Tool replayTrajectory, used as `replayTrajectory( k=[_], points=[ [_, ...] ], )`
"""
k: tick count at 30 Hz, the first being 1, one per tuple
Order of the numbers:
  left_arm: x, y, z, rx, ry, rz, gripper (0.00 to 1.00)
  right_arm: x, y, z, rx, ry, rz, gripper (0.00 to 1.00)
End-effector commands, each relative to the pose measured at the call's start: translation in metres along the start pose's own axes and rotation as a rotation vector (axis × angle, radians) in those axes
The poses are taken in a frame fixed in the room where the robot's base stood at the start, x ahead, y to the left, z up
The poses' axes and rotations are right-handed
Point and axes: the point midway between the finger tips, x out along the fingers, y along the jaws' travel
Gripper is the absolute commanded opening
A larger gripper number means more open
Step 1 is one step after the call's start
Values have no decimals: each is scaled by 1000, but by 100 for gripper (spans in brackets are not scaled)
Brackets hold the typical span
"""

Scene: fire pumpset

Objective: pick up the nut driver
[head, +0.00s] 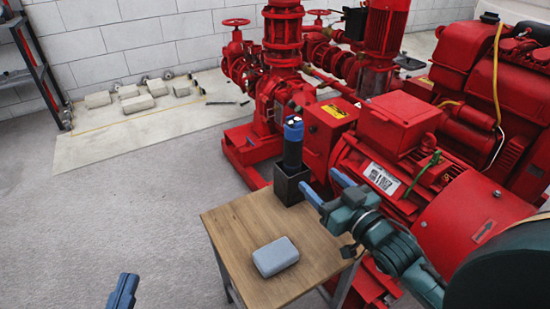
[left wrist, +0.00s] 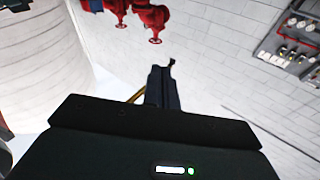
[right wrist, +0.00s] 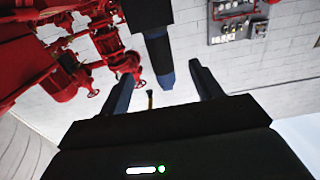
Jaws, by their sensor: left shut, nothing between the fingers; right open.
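The nut driver (head: 292,145), a thick dark handle with a blue end, stands upright in a black square holder (head: 290,186) at the table's back corner. My right gripper (head: 327,187) is open and empty, to the right of the holder and apart from it, its fingers pointing towards it. In the right wrist view, which is upside down, the nut driver (right wrist: 158,55) hangs from the holder (right wrist: 147,13) and shows in the gap between the open fingers (right wrist: 160,84). My left gripper (head: 123,289) is shut and empty, low left of the table; it also shows shut in the left wrist view (left wrist: 160,82).
A grey-blue rounded case (head: 275,257) lies on the small wooden table (head: 232,232). The red pumpset (head: 405,150) stands close behind and right of the table, near my right arm. The floor left of the table is clear. Pale blocks (head: 137,103) lie by the wall.

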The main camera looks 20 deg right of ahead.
Motion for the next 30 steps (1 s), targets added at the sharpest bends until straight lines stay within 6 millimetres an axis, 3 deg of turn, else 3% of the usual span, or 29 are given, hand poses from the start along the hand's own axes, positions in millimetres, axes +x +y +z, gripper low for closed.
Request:
replayTrajectory(
  k=[9,17,22,25,30],
  points=[
    [1,2,3,-39,21,8,0,54,0,1,-2,3,-1,64],
    [1,3,2,-57,28,11,0,72,-1,1,-2,-1,-1,64],
    [-1,6,11,-81,26,14,0,90,1,3,-4,2,-1,64],
    [8,1,-7,-31,121,27,0,104,2,3,-4,2,-1,64],
    [12,-3,-16,4,175,28,0,120,2,2,-2,-1,-1,64]
  ],
)
